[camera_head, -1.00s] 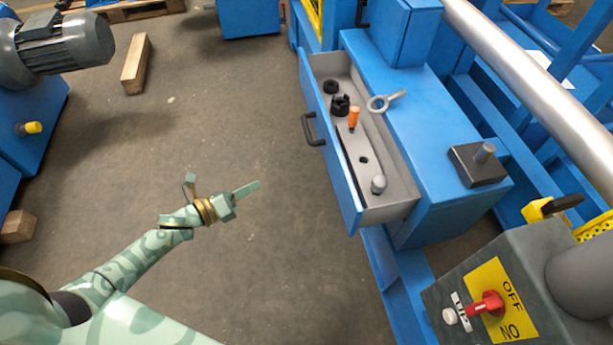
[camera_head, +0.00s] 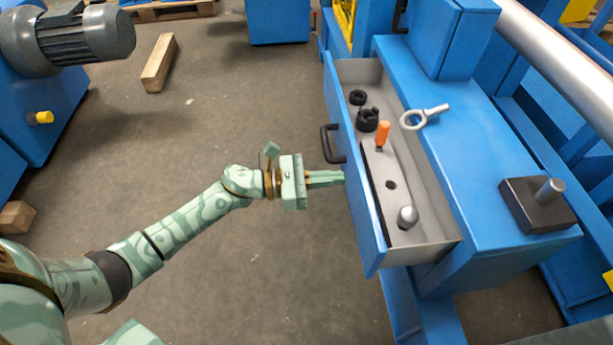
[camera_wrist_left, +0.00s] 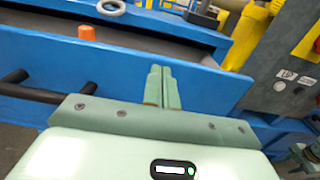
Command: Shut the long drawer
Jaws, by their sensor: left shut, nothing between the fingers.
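The long drawer (camera_head: 367,210) is a blue-fronted grey tray, pulled out to the left from a blue cabinet (camera_head: 455,140). A black bar handle (camera_head: 329,144) sits on its front. My left gripper (camera_head: 343,178) is shut and empty. Its fingertips are at the drawer front, just below the handle in the head view; I cannot tell if they touch it. In the left wrist view the closed fingers (camera_wrist_left: 158,86) point at the blue drawer front (camera_wrist_left: 205,82), with the handle (camera_wrist_left: 35,90) to their left.
In the drawer lie black round parts (camera_head: 367,119), an orange-handled tool (camera_head: 382,136), a flat grey plate and a knob (camera_head: 408,216). On the cabinet top lie an eye bolt (camera_head: 424,116) and a dark block with a pin (camera_head: 538,204).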

